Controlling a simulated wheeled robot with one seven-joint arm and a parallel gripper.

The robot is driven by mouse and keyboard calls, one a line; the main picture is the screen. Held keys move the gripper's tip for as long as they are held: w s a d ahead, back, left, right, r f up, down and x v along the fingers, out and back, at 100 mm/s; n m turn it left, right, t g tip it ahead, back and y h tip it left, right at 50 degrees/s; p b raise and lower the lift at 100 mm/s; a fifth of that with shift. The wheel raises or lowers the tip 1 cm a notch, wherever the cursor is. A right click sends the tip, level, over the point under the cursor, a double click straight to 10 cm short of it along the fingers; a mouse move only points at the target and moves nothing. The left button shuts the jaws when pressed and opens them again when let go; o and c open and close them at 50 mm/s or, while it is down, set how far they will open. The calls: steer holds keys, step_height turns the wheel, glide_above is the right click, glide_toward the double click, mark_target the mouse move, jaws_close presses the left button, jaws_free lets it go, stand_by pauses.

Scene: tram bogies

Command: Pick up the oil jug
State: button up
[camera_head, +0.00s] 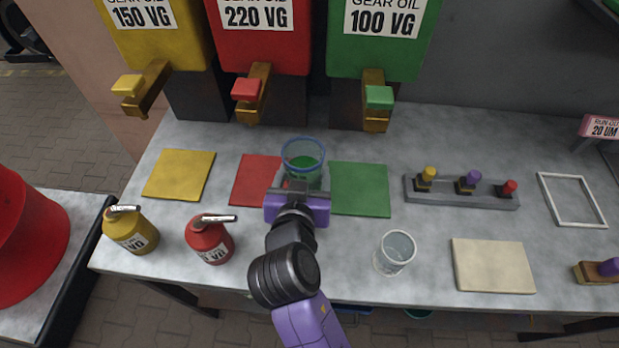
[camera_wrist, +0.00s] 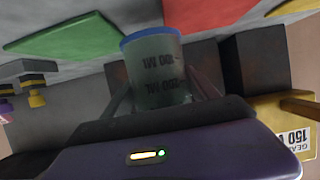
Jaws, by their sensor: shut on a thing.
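The oil jug (camera_head: 304,153) is a clear cup with a blue rim, between the red and green mats in the head view. Green shows inside it; I cannot tell whether this is liquid. My gripper (camera_head: 299,187) is shut on the jug from the near side and hides its lower part.
Yellow (camera_head: 140,65), red (camera_head: 262,50) and green (camera_head: 378,45) oil dispensers stand behind. A yellow can (camera_head: 131,232) and red can (camera_head: 209,241) stand left, an empty clear cup (camera_head: 395,253) right. A grey rack (camera_head: 461,193) and beige pad (camera_head: 492,266) lie farther right.

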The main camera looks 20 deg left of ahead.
step_height(320, 180, up, 12)
stand_by(0.9)
